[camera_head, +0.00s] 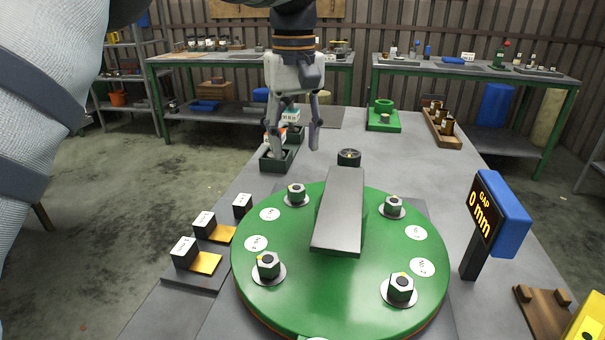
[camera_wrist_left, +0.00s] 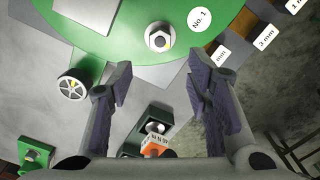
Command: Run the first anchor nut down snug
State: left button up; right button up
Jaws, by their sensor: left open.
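A green round disc (camera_head: 340,270) carries several hex nuts on washers around a grey slanted bar (camera_head: 340,210). The far-left nut (camera_head: 296,193) sits by a white round label; the left wrist view shows this nut (camera_wrist_left: 159,38) next to the label "No. 1" (camera_wrist_left: 200,19). My left gripper (camera_head: 294,148) hangs fingers down beyond the disc's far edge, over dark bins. My right gripper is not in view.
A gap display (camera_head: 483,210) reading 0 mm stands right of the disc. Labelled black blocks (camera_head: 184,252) line the left edge. Dark bins (camera_head: 277,160) and a round black part (camera_head: 349,157) lie beyond the disc. A green fixture (camera_head: 383,122) stands farther back.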

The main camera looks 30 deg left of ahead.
aim_at(295, 188)
pick_arm(q)
notch_tip(295, 188, down, 9)
jog(key=shift+f, duration=0.1)
grip_shut()
